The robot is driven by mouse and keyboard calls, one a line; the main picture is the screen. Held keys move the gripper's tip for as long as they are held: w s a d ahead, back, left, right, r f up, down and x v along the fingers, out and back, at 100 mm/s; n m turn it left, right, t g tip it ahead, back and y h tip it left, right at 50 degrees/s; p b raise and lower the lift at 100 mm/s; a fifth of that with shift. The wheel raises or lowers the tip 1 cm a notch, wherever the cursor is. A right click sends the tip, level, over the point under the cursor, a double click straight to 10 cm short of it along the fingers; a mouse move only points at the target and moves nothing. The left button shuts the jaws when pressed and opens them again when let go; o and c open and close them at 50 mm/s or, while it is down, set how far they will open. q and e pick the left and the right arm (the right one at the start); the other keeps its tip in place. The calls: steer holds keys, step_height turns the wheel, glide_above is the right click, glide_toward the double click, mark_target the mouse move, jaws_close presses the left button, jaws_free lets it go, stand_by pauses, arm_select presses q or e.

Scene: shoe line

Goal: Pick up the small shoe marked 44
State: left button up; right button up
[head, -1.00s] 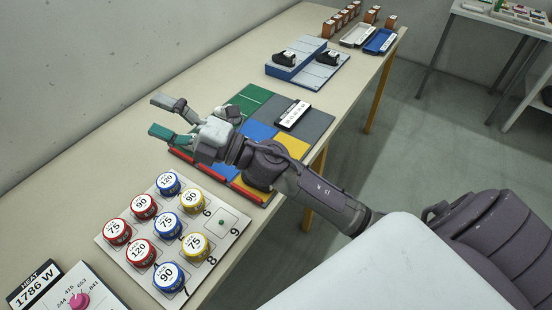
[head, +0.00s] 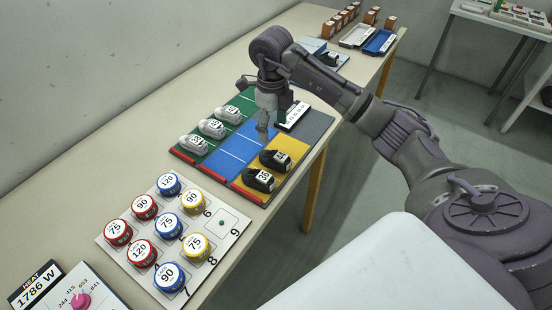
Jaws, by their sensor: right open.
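Two small black shoes with white number labels, a rear one (head: 276,159) and a front one (head: 259,180), rest on the yellow panel of the mat. Three grey shoes (head: 212,128) with labels stand in a row on the green panel. Another black shoe (head: 331,60) is on the stand farther back. The labels are too small for me to tell surely which reads 44. My right gripper (head: 262,127) is open, pointing down over the blue panel, between the grey shoes and the yellow panel's shoes. No shoe shows in it. My left gripper is not in view.
A black-and-white sign (head: 293,115) stands on the mat close to my right gripper. A white board (head: 228,226) with several coloured round tins lies nearer, with a heat panel (head: 36,283) beside it. Trays (head: 380,41) and brown boxes are at the far end.

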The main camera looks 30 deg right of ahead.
mark_target(276, 153)
step_height(276, 153, down, 5)
steer(key=shift+f+p, duration=0.15)
steer(key=shift+p, duration=0.2)
steer(key=f, duration=0.1)
steer(key=f+p, duration=0.1)
steer(key=f, duration=0.2)
steer(key=shift+s+d+f+p, duration=0.3)
steer(key=shift+s+f+p, duration=0.1)
steer(key=shift+f, duration=0.35)
steer(key=shift+c, duration=0.3)
steer(key=c, duration=1.2)
steer(key=shift+r, duration=0.15)
